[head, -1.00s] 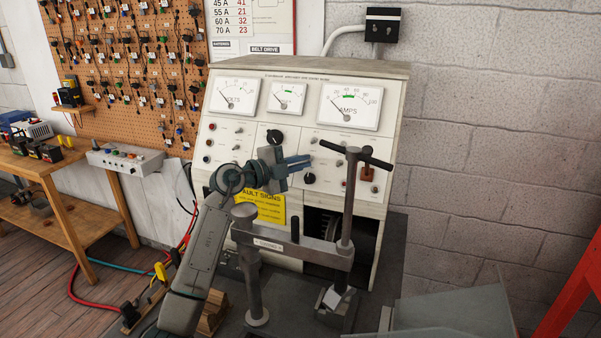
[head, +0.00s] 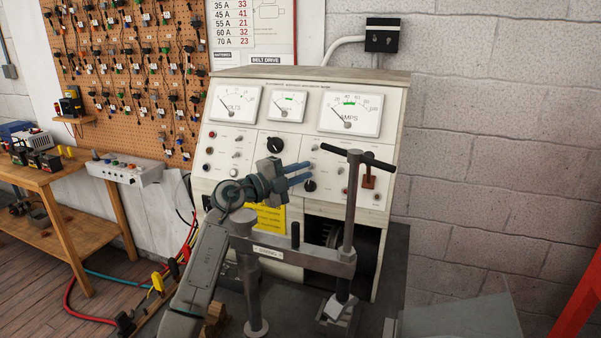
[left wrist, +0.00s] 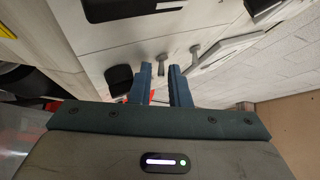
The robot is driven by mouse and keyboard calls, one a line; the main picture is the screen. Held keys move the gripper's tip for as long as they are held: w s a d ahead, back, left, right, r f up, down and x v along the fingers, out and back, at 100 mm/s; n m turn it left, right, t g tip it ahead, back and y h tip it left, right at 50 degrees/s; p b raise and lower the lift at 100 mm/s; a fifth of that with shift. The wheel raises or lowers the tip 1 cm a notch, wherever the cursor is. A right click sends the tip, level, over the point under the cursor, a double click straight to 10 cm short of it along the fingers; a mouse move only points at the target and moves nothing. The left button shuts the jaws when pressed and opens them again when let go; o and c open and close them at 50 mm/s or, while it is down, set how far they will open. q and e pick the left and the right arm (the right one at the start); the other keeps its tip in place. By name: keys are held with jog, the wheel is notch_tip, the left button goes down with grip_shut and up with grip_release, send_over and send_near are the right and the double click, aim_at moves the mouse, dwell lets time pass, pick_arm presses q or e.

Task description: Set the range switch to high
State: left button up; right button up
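The tester's front panel (head: 222,150) carries dials, knobs and small toggle switches. Its labels are too small to read, so I cannot tell which control is the range switch. My left gripper (head: 308,173) is in front of the panel's middle, between the upper black knob (head: 275,144) and lower black knob (head: 310,186). In the left wrist view my two blue fingers (left wrist: 161,72) stand apart with nothing gripped. A grey toggle lever (left wrist: 162,58) shows at the gap between the tips; contact is unclear. Another lever (left wrist: 195,50) is to its right. My right gripper is out of view.
A clamp with a T-handle (head: 350,157) and crossbar (head: 290,254) stands in front of the panel, close to my left arm. A yellow sign (head: 268,217) is partly hidden behind the gripper. A wooden bench (head: 60,170) is at left.

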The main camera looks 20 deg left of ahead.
pick_arm(q)
jog(key=b+v, duration=0.3)
jog(key=v, duration=0.7)
jog(key=shift+s+a+b, duration=0.2)
jog(key=shift+s+b, duration=0.1)
jog(key=shift+f, duration=0.1)
